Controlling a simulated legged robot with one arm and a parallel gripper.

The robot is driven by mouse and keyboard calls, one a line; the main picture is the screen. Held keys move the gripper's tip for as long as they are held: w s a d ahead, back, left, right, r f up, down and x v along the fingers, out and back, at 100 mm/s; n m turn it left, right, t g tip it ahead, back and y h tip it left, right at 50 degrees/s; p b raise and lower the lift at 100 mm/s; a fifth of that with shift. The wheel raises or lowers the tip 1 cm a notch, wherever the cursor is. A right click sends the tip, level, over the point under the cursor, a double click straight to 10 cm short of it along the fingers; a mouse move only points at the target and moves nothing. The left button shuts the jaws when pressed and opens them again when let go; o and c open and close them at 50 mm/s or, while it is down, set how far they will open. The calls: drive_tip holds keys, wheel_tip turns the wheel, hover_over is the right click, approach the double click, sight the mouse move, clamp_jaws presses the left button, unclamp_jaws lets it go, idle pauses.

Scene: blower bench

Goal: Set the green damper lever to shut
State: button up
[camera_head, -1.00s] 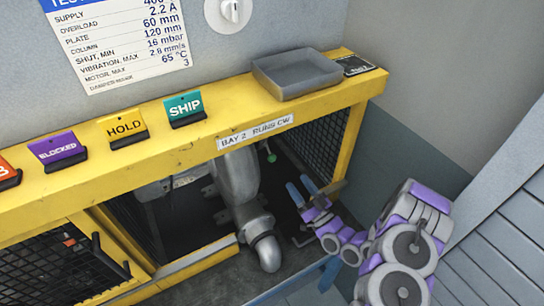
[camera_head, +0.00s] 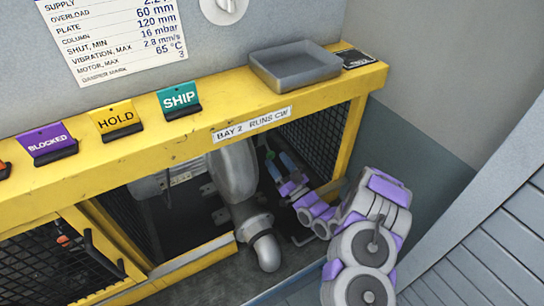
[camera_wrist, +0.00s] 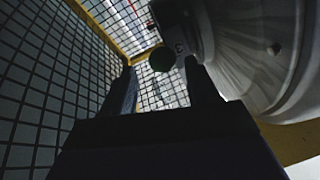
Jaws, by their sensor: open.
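The green damper lever (camera_head: 270,153) shows as a small green knob inside the open bay, to the right of the grey blower housing (camera_head: 234,175). In the wrist view its round knob (camera_wrist: 162,59) looks dark green and sits in line with the space between my fingers. My gripper (camera_head: 277,161) is open with its blue fingers inside the bay, close to the knob. I cannot tell whether the knob is between the fingertips or just beyond them.
The yellow bench frame (camera_head: 330,200) and black mesh guard (camera_head: 320,142) bound the bay on the right. The pale blower casing (camera_wrist: 250,50) is close on the right in the wrist view. A grey tray (camera_head: 295,66) stands on the bench top above.

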sight(270, 153)
drive_tip(key=w+a, duration=0.2)
drive_tip(key=a, duration=0.1)
drive_tip(key=shift+w+a+r+b, duration=0.2)
drive_tip(key=shift+w+r+b, duration=0.05)
drive_tip(key=shift+r+b, duration=0.1)
drive_tip(key=shift+w+r, duration=0.1)
drive_tip(key=shift+d+r, duration=0.1)
drive_tip(key=shift+d, duration=0.2)
drive_tip(key=shift+a, duration=0.2)
drive_tip(key=c, duration=0.6)
clamp_jaws()
